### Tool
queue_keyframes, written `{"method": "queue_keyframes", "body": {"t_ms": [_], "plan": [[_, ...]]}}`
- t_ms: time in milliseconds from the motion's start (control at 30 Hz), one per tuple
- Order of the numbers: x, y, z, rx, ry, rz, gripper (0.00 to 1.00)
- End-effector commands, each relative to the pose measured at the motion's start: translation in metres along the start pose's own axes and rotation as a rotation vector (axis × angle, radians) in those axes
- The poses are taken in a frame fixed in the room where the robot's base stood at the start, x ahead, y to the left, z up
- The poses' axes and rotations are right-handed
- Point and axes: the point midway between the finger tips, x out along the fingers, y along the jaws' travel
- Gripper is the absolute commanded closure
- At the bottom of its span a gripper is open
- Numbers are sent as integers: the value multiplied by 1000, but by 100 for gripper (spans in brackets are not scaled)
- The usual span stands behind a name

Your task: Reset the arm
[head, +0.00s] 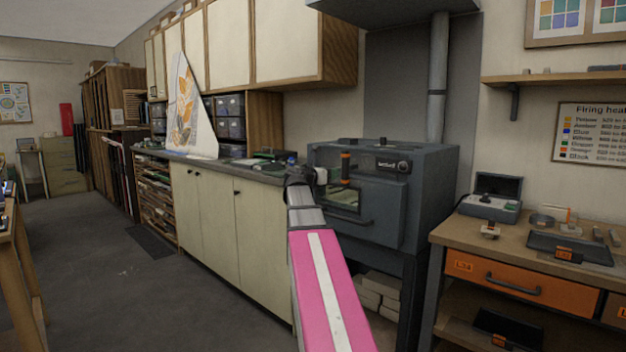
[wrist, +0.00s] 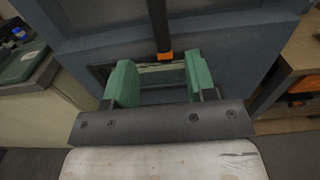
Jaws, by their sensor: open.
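My arm, with a pink and white link, reaches forward from the bottom of the head view toward the dark grey kiln (head: 420,190). My gripper shows in the wrist view (wrist: 160,85) with its two green fingers spread apart and nothing between them. Beyond the fingers is the kiln front (wrist: 95,45), with a dark upright handle that has an orange end (wrist: 165,55). In the head view the handle's orange part (head: 346,168) shows just right of my wrist. The fingertips are hard to make out in the head view.
A cream cabinet with a counter (head: 215,215) runs left of the kiln. A wooden workbench (head: 460,232) with an orange drawer (head: 525,282) and tools stands to the right. Wall cupboards (head: 290,40) hang above the counter. The grey floor (head: 110,270) at left is open.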

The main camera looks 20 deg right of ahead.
Motion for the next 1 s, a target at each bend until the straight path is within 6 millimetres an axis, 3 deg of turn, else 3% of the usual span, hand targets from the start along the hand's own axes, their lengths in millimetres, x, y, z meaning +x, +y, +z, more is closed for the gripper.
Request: {"method": "queue_keyframes", "body": {"t_ms": [233,367,667,800,1000], "plan": [[-2,1,-8,22,17,4,49],[-15,7,-49,143,104,15,49],[-89,25,-216,661,499,-76,49],[-135,25,-290,882,679,-207,49],[-211,14,-382,1154,894,-489,49]]}}
